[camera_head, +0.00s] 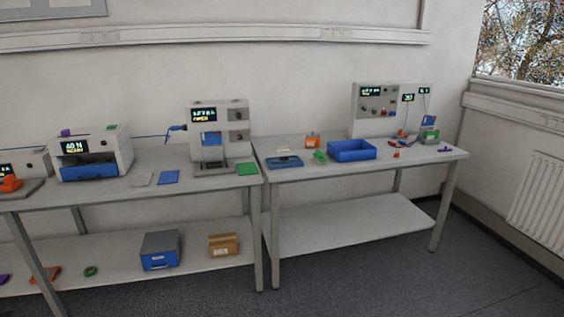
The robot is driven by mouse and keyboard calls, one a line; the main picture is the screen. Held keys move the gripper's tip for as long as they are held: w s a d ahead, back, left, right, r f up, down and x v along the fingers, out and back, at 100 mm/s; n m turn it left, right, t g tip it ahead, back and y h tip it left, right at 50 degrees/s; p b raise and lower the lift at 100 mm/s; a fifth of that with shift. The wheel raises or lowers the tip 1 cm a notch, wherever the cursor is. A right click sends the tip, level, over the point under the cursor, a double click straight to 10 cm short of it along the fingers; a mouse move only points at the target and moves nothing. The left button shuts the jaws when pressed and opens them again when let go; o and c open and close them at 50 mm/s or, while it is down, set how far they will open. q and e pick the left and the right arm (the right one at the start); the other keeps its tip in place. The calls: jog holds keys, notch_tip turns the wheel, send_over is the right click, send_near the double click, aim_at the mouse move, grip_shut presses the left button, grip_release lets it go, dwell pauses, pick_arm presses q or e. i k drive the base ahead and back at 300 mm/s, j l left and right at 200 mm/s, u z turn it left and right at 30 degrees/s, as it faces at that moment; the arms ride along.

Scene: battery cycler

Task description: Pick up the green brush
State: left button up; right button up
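A small green object (319,156) lies near the left part of the right table, between a blue tray and a blue bin. It may be the green brush, but it is too small to tell its shape clearly. Another green item (429,135) stands at the right of the same table, by the instrument panel; its form is also unclear. Neither of my grippers shows in the head view, and nothing is seen touching these objects.
The right table (400,160) carries a flat blue tray (285,164), a blue bin (352,150), an orange item (312,141) and an instrument panel (388,124). The left table (108,187) holds several machines. The dark floor (375,280) in front is clear.

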aim_at(318, 157)
jog(key=i+z, duration=0.25)
jog(key=i, duration=0.55)
jog(key=i+j+z, duration=0.15)
jog(key=i+z, duration=0.15)
jog(key=i, duration=0.45)
